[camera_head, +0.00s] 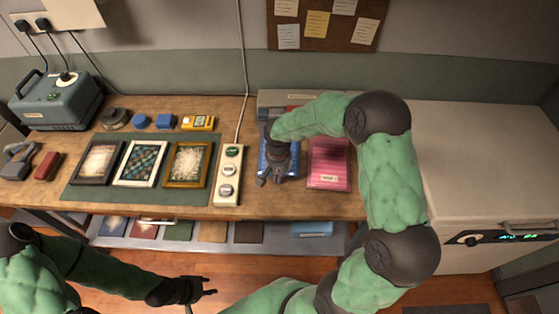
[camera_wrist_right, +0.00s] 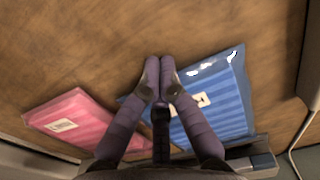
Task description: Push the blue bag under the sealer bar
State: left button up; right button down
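The blue bag (camera_head: 265,161) lies flat on the wooden table, left of a pink bag (camera_head: 330,165). It also shows in the right wrist view (camera_wrist_right: 218,100). A grey labelled unit (camera_head: 280,98), apparently the sealer, stands behind both bags; whether the blue bag's far edge is under its bar is hidden by my arm. My right gripper (camera_head: 268,181) points down at the near side of the blue bag, fingertips together and empty; contact with bag or table is unclear. My left gripper (camera_head: 203,288) is empty in front of the table, fingers spread.
A white power strip (camera_head: 229,176) stands just left of the blue bag. Framed pictures (camera_head: 140,163) lie on a green mat further left. A white chest unit (camera_head: 480,160) stands at the right. Bare wood lies in front of the bags.

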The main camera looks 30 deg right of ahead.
jog(key=shift+w, duration=0.15)
jog(key=shift+w+d, duration=0.5)
jog(key=shift+w, duration=0.2)
jog(key=shift+w+d, duration=0.15)
jog(key=shift+w, duration=0.05)
jog(key=shift+w+d, duration=0.4)
jog(key=shift+w, duration=0.25)
jog(key=shift+w+d, duration=0.1)
jog(key=shift+w, duration=0.05)
dwell(0.5)
jog(key=shift+w+d, duration=0.25)
jog(key=shift+w, duration=0.2)
jog(key=shift+s+a, duration=0.1)
jog(key=shift+s, duration=0.1)
jog(key=shift+s+a+r, duration=0.1)
jog(key=shift+s+a, duration=0.35)
jog(key=shift+s, duration=0.25)
